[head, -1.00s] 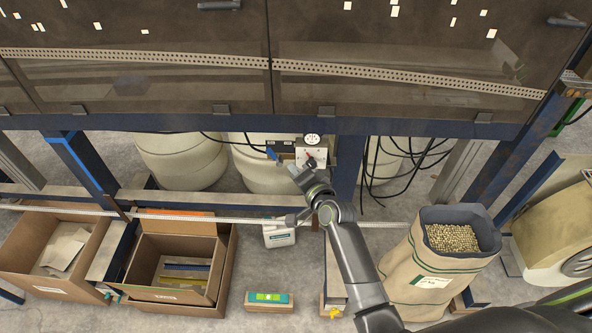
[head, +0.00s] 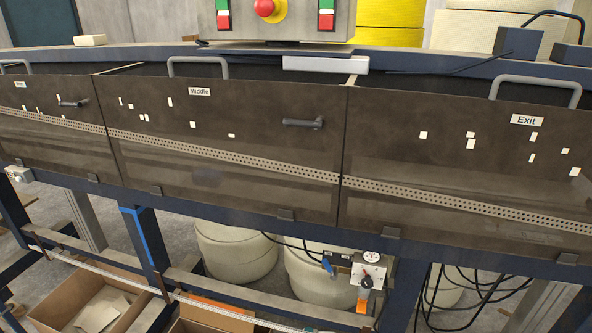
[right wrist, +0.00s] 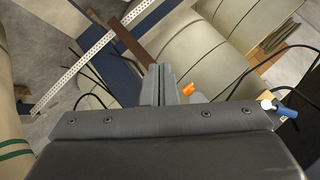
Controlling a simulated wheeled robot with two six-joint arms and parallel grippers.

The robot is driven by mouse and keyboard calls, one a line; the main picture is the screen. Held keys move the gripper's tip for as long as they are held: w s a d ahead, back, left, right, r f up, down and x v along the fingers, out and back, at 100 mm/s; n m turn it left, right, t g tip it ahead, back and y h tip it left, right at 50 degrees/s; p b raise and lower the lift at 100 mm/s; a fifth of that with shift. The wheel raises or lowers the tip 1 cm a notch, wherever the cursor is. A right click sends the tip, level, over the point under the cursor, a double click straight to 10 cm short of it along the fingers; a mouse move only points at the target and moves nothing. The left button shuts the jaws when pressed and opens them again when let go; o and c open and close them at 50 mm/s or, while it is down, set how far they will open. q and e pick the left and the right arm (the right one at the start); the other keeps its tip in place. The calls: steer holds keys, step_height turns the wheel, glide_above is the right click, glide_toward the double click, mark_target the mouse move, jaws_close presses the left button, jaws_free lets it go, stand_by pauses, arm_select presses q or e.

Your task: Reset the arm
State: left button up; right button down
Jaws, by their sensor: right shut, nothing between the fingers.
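No arm of mine shows in the head view, and my left gripper is in neither view. The blue lever also shows at the right of the right wrist view (right wrist: 287,113). A small orange part (right wrist: 188,90) lies just beyond my right fingertips in the picture; I cannot tell the gap.
The dark machine covers labelled Middle (head: 225,130) and Exit (head: 470,150) run across the head view. A red emergency button (head: 265,8) is above. Pale drums (head: 235,250), black cables (head: 465,292) and a cardboard box (head: 85,300) are below.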

steer(key=s+d+f+n+g+h, duration=0.1)
steer(key=s+d+f+n+g, duration=0.15)
steer(key=s+f, duration=0.7)
steer(key=s+d+f+n+g+h, duration=0.1)
steer(key=s+d+f+g, duration=0.25)
steer(key=s+f, duration=0.6)
steer(key=s+d+f+n+g, duration=0.1)
steer(key=s+d+f+n, duration=0.1)
steer(key=s, duration=0.9)
steer(key=s+d+f+n+g+b, duration=0.1)
steer(key=s+d+f+n+g, duration=0.1)
steer(key=s, duration=1)
steer(key=shift+s+d+f+h, duration=0.2)
steer(key=shift+d+f+h, duration=0.2)
steer(key=shift+d, duration=0.4)
steer(key=shift+s, duration=0.1)
